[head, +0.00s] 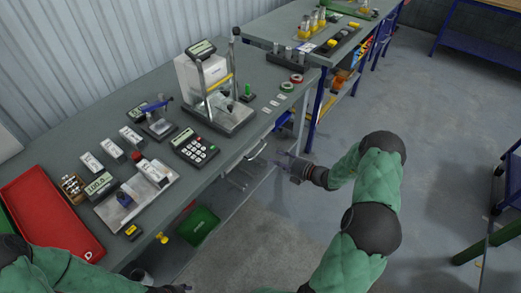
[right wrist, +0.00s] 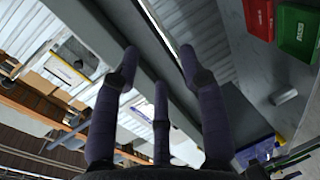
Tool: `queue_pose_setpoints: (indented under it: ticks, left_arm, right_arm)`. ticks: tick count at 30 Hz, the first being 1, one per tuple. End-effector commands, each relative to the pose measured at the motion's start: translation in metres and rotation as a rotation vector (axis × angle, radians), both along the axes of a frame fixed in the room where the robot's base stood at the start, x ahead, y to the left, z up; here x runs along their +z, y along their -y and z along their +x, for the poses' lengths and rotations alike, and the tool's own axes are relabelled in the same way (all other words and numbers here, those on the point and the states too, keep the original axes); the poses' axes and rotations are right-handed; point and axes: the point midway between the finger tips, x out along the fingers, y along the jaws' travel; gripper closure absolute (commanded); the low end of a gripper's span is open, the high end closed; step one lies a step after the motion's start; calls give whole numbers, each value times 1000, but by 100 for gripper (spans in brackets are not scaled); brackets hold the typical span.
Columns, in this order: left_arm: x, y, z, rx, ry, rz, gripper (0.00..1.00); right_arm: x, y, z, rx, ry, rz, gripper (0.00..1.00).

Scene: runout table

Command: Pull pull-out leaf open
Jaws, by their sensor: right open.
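The pull-out leaf sits under the grey bench top, and in the head view only its front edge and a pale bar handle (head: 257,150) seem to show. It looks pushed in, though the leaf itself is mostly hidden. My right gripper (head: 283,160) is just in front of the bench edge, to the right of the handle and apart from it. In the right wrist view its fingers (right wrist: 157,60) are spread with nothing between them, and a grey edge runs behind them. My left gripper (head: 182,288) shows only partly at the bottom edge.
A second bench (head: 290,22) stands behind.

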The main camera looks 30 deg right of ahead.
Motion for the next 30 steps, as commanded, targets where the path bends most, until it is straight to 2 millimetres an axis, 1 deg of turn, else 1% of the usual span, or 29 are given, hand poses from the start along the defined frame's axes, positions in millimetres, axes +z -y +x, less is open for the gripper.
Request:
queue_pose_setpoints:
  ticks: [2,5,15,18,24,30]
  left_arm:
    - [-2,0,0,1,0,0,54]
    - [-5,0,0,1,0,0,54]
    - [-23,0,0,0,0,0,54]
    - [-27,0,0,0,0,0,54]
    - [-31,0,0,0,0,0,54]
    - [-31,0,0,0,0,0,54]
  right_arm:
    - [0,1,4,-9,5,10,58]
    - [-3,-4,14,-6,5,8,58]
    - [-16,-27,67,-3,4,6,58]
    - [-19,-32,79,-3,4,6,58]
    - [-21,-38,95,-5,3,6,58]
    - [-21,-39,98,-6,3,6,58]
